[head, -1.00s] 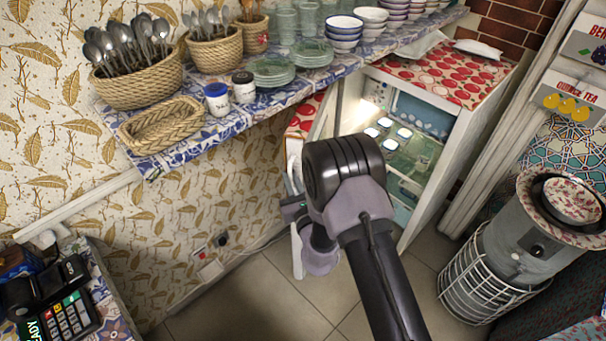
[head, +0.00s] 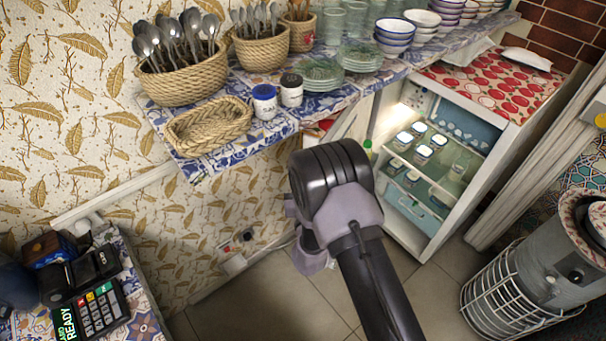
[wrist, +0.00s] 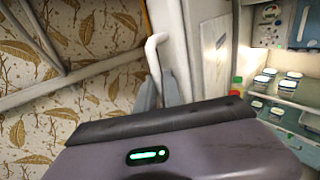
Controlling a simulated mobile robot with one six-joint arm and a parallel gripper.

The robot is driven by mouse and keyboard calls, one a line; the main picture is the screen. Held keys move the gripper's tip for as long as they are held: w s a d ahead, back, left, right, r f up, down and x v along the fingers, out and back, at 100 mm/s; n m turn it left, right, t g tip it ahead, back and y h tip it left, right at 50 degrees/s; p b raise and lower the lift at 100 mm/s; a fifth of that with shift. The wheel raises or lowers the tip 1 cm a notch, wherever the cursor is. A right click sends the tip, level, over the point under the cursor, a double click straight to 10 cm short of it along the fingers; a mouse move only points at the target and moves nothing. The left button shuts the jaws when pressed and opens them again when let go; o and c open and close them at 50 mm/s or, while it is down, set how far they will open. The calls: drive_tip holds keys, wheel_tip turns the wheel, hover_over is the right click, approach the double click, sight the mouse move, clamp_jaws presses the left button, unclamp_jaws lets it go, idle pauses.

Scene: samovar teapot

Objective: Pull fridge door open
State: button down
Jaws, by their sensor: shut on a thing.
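The fridge (head: 488,165) stands under a red-patterned cloth at the right of the head view. Its door is open and the lit inside shows, with jars on the shelves. The door (wrist: 173,42) shows as a white panel in the wrist view. In the head view my arm and the counter hide most of it. The white door handle (wrist: 153,55) bends at its top end. My gripper (wrist: 160,88) is shut on the handle, with one grey finger at each side.
A tiled counter (head: 215,157) with baskets, jars and bowls overhangs the door's left side. A metal heater (head: 530,262) in a wire guard stands at the right. A card reader (head: 90,308) is at the lower left. Tiled floor (head: 260,305) lies open below.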

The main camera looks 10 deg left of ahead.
drive_tip(key=c, duration=1.8)
unclamp_jaws()
drive_tip(key=shift+w, duration=0.1)
drive_tip(key=shift+o, duration=0.2)
drive_tip(key=p+v, duration=0.2)
drive_tip(key=v, duration=1.5)
drive_tip(key=shift+s, duration=0.25)
drive_tip(key=shift+d, duration=0.15)
